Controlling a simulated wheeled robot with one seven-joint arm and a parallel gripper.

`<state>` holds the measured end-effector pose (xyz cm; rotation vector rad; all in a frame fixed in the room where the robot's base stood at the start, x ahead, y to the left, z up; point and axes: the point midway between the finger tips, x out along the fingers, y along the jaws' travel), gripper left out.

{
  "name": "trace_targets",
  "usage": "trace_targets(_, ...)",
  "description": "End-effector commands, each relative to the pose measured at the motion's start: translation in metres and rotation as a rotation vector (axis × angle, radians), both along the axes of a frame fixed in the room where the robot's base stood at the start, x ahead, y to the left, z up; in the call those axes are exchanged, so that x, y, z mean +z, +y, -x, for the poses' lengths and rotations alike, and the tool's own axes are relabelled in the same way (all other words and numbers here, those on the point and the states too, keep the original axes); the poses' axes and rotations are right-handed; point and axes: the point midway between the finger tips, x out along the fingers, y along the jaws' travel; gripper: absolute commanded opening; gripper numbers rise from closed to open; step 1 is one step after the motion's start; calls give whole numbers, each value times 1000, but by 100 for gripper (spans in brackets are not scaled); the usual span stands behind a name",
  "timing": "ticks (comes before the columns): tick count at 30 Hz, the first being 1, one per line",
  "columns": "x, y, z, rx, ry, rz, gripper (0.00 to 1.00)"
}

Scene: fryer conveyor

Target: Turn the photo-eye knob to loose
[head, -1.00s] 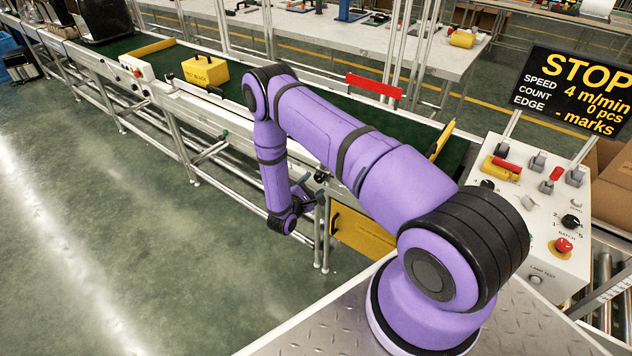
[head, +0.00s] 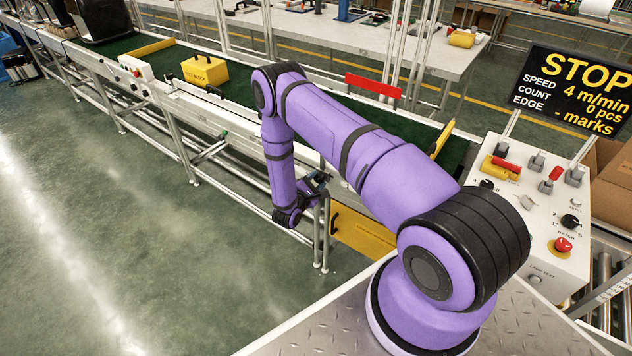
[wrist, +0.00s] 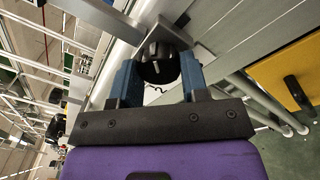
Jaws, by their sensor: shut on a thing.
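In the wrist view a dark round knob (wrist: 160,68) sits between the two blue fingers of my gripper (wrist: 158,78). The fingers touch its sides and are shut on it. The knob is on a grey bracket (wrist: 158,36) at the side of the conveyor frame. Its pointer and any setting marks cannot be read. In the head view my gripper (head: 316,184) is small beside the conveyor's near rail, and the knob cannot be made out there.
The green conveyor belt (head: 232,92) carries a yellow test block (head: 205,70). A yellow panel (head: 362,234) hangs below the rail, close to my gripper. The control panel (head: 520,222) stands at right under a sign (head: 572,88) reading STOP. The floor (head: 120,230) at left is clear.

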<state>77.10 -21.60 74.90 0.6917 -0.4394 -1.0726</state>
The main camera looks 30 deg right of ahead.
Motion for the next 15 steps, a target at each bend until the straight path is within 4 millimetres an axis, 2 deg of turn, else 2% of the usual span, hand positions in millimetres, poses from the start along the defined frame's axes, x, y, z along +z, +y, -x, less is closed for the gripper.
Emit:
trace_targets(8,0,2,0,4,88,33,18)
trace_targets(15,1,2,0,5,266,99,18)
